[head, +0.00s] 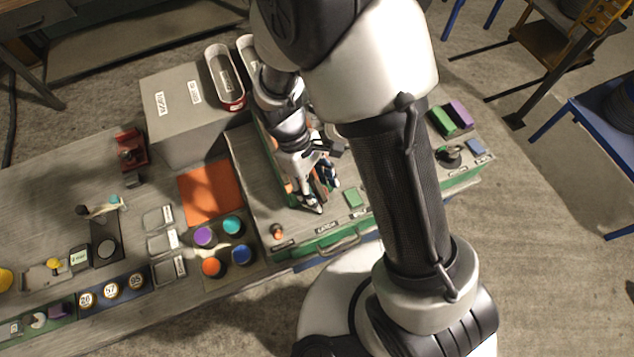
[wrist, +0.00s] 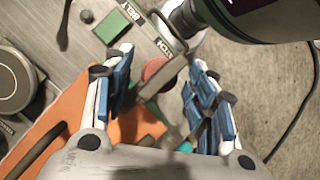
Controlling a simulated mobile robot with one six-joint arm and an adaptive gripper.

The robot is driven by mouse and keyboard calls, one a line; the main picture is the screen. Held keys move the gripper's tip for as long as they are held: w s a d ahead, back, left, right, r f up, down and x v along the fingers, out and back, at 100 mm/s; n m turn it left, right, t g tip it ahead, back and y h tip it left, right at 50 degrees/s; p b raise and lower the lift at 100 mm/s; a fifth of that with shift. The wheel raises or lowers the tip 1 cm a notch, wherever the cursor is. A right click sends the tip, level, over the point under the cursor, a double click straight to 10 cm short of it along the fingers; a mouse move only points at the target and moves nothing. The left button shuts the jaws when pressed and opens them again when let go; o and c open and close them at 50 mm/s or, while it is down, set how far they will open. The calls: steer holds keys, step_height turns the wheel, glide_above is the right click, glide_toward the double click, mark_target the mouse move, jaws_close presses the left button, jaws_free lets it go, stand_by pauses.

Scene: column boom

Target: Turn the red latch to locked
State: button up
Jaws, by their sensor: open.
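The red latch (wrist: 157,72) shows in the wrist view as a dull red rounded part beside the LATCH label (wrist: 163,38). It lies between my fingertips and is partly covered, so its turn position cannot be told. My gripper (wrist: 160,62) is open, with one blue-padded finger on each side of the latch and nothing visibly gripped. Whether a finger touches it is unclear. In the head view my gripper (head: 324,194) points down over the bench top behind the LATCH label (head: 326,226). There the latch is mostly hidden by the fingers.
A green square (head: 353,197) lies just right of my gripper. An orange slotted part (wrist: 50,145) sits close by my left finger in the wrist view. A small orange knob (head: 278,231) stands left, and colored cups (head: 233,224) stand further left. A drawer handle (head: 338,247) juts from the front.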

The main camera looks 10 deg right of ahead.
steer(key=v, duration=1.2)
steer(key=shift+d, duration=0.15)
